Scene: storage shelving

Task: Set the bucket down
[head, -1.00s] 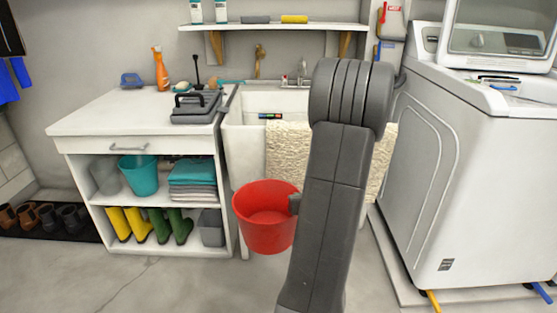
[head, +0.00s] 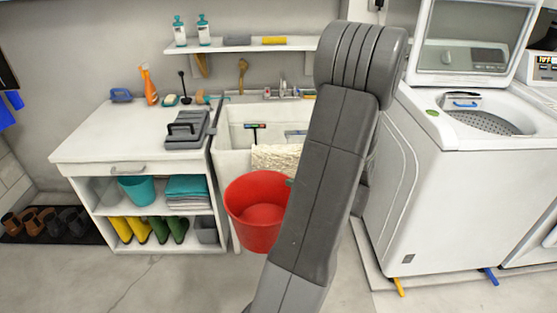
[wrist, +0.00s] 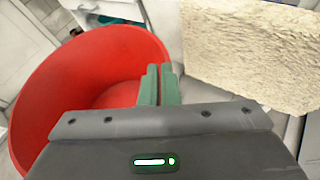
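The red bucket (head: 258,212) hangs in front of the sink in the head view, upright or nearly so, with its open top showing an empty inside. In the wrist view the bucket (wrist: 60,85) fills the left side. My gripper (wrist: 159,84) has its green fingers close together at the bucket's right rim, with the rim between them. In the head view my arm covers most of the gripper and the bucket's right edge.
The white sink (head: 240,118) with a cream towel (head: 277,157) stands behind the bucket. A white cabinet (head: 88,150) is at left, and a washing machine (head: 440,190) at right. The concrete floor (head: 150,285) in front is clear.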

